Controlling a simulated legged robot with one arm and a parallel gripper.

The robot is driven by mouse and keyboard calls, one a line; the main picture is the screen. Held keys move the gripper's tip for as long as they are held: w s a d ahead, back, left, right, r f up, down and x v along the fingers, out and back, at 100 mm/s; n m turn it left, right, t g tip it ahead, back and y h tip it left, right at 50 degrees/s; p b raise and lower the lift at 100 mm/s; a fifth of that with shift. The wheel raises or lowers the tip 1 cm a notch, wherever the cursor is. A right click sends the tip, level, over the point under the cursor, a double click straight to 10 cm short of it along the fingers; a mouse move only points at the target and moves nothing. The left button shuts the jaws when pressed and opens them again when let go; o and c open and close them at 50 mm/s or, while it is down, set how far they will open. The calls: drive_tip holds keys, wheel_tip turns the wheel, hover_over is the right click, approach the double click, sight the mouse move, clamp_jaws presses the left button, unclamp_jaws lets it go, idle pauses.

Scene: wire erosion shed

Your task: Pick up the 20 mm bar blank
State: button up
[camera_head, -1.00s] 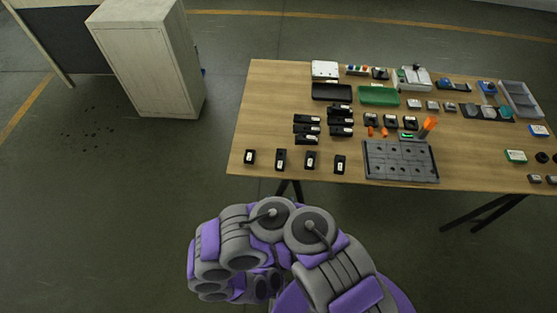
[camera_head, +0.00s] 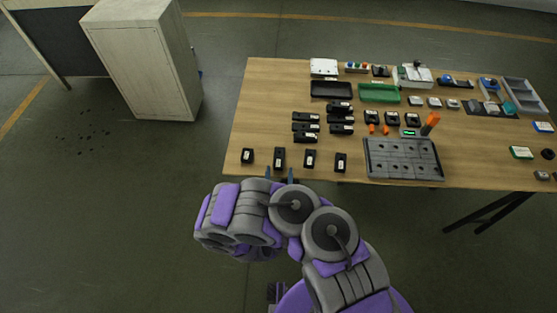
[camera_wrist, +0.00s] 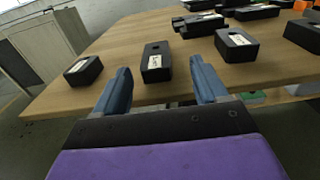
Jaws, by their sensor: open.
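Several black blocks with white labels stand in a row along the table's front edge; the labels are too small to read, so I cannot tell which is the 20 mm bar blank. The row's second block from the left (camera_head: 280,158) also shows in the wrist view (camera_wrist: 156,64), ahead of and between my fingers. The leftmost block (camera_head: 247,156) and the third block (camera_head: 310,159) flank it; they show in the wrist view at left (camera_wrist: 83,71) and right (camera_wrist: 236,45). My gripper (camera_head: 280,173) is open and empty at the front edge, its blue fingers (camera_wrist: 160,80) apart from the blocks.
More black labelled blocks (camera_head: 306,127) lie behind the row. A grey holed plate (camera_head: 402,160) lies to the right, with an orange item (camera_head: 430,121) behind it. Black (camera_head: 330,90) and green (camera_head: 378,94) trays stand farther back. A white cabinet (camera_head: 147,60) stands left of the table (camera_head: 260,110).

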sight(278, 168)
drive_tip(key=w+b, duration=0.1)
drive_tip(key=w, duration=0.1)
drive_tip(key=w+b, duration=0.1)
drive_tip(key=w, duration=0.1)
drive_tip(key=shift+w+a+f, duration=0.15)
drive_tip(key=shift+a, duration=0.05)
drive_tip(key=shift+w, duration=0.35)
clamp_jaws()
